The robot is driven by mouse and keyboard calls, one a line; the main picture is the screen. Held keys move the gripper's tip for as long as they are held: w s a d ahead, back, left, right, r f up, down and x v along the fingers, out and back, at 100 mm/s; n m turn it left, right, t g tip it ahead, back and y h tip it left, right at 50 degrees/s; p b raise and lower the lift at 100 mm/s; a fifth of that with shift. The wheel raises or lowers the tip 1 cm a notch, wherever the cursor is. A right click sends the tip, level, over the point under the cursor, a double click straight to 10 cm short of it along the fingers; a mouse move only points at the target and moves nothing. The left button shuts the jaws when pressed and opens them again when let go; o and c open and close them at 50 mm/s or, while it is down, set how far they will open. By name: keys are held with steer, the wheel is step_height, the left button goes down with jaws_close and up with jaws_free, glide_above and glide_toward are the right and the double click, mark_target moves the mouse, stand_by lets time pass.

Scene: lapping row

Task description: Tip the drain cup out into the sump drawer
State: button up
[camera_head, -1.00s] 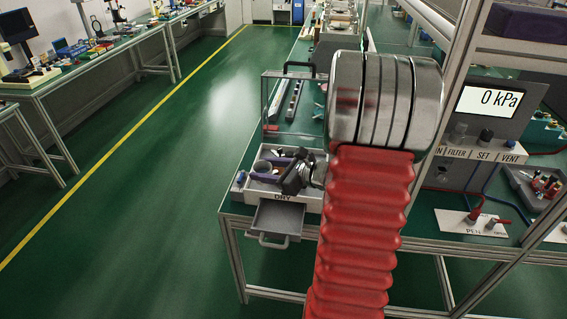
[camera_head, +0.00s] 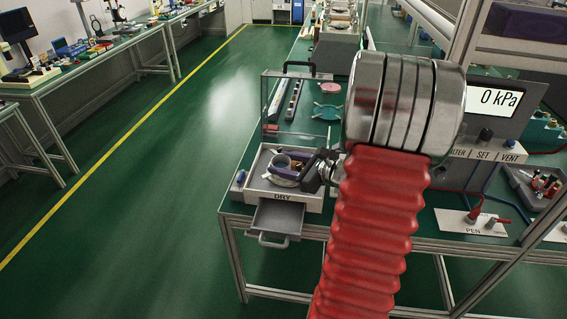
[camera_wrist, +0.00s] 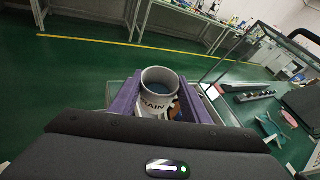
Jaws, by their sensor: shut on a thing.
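My gripper (camera_wrist: 163,104) is shut on the drain cup (camera_wrist: 155,100), a white cup with dark lettering and dark liquid inside, held between purple fingers. The cup looks upright in the wrist view. In the head view, the cup (camera_head: 281,162) shows small at my gripper (camera_head: 287,170), over the grey tray marked DRY (camera_head: 304,200). Whether the cup touches the tray is hard to tell. The sump drawer (camera_head: 277,219) is pulled open below the tray's front, with a handle, and looks empty. My red arm sleeve hides part of the bench to the right.
A clear-walled frame (camera_head: 267,105) with a black handle stands behind the tray. A teal tripod-like part (camera_head: 327,112) lies on the bench. A pressure panel reading 0 kPa (camera_head: 499,100) stands at the right. The green floor (camera_head: 150,200) left of the bench is clear.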

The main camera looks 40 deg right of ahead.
steer(key=shift+s+a+f+n+t+h, duration=0.1)
steer(key=shift+f+n+t+h, duration=0.15)
steer(key=shift+f+n+t, duration=0.65)
steer(key=shift+s+f+n+t+h, duration=0.1)
steer(key=shift+f+n+t+h, duration=0.15)
steer(key=shift+f+n+t, duration=0.65)
steer(key=n, duration=0.1)
steer(key=f+n+t, duration=0.1)
steer(key=n, duration=0.1)
steer(key=shift+s+a+f+n+t+y, duration=0.1)
steer(key=shift+a+f+n+t+y, duration=0.2)
steer(key=shift+f+t, duration=0.1)
steer(key=shift+s+a+f+n+t+y, duration=0.1)
steer(key=shift+f+n+t+y, duration=0.15)
steer(key=shift+n, duration=0.5)
steer(key=shift+s+a+f+n+t+y, duration=0.1)
steer(key=shift+f+n+t+y, duration=0.2)
steer(key=shift+n, duration=0.4)
steer(key=shift+s+f+n+t+y, duration=0.1)
steer(key=shift+n+t+y, duration=0.2)
steer(key=shift+n, duration=0.45)
